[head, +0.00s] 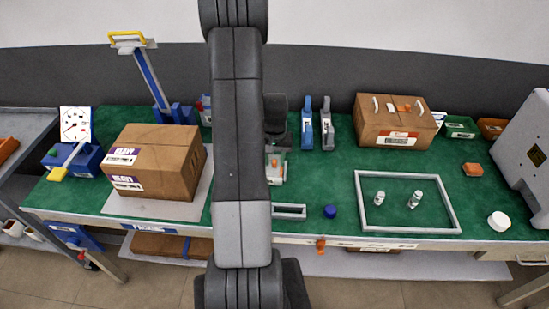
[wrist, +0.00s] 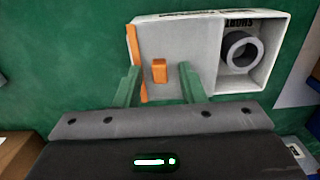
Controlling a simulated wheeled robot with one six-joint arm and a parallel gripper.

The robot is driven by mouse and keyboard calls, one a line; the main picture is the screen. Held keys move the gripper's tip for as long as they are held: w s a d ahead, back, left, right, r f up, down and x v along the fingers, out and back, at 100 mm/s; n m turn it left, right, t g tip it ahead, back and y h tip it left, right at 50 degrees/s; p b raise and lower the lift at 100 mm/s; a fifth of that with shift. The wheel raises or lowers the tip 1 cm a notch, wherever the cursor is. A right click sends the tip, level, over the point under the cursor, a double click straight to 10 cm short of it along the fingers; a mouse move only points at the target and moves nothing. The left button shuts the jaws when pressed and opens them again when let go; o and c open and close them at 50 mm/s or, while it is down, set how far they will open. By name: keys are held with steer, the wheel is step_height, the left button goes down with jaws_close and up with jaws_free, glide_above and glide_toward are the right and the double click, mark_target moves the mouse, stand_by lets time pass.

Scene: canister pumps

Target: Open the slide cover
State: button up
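In the wrist view a pale box (wrist: 276,80) lies on the green mat. Its grey slide cover (wrist: 190,50) spans the left and middle part, with an orange knob (wrist: 159,70) on it and an orange strip (wrist: 138,60) near its left end. The right compartment is uncovered and holds a dark ring-shaped part (wrist: 241,50). My gripper (wrist: 160,82) is open, one green finger on each side of the knob, with visible gaps to it. In the head view the box (head: 279,170) is partly hidden by my arm.
A large carton (head: 160,160) stands left of my arm, and another carton (head: 397,120) stands at the back right. Blue and grey upright devices (head: 308,125) are behind the box. A grey frame (head: 408,175) with two small canisters lies to the right, and a blue cap (head: 330,211) lies nearer.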

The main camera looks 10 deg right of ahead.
jaws_close()
steer(key=d, duration=0.2)
steer(key=s+d+b, duration=0.1)
steer(key=d, duration=0.2)
steer(key=s+d+b, duration=0.1)
steer(key=d, duration=0.1)
steer(key=shift+d, duration=0.15)
jaws_free()
step_height(320, 180, up, 14)
steer(key=b, duration=0.1)
steer(key=shift+b, duration=0.3)
steer(key=shift+f, duration=0.1)
stand_by(0.4)
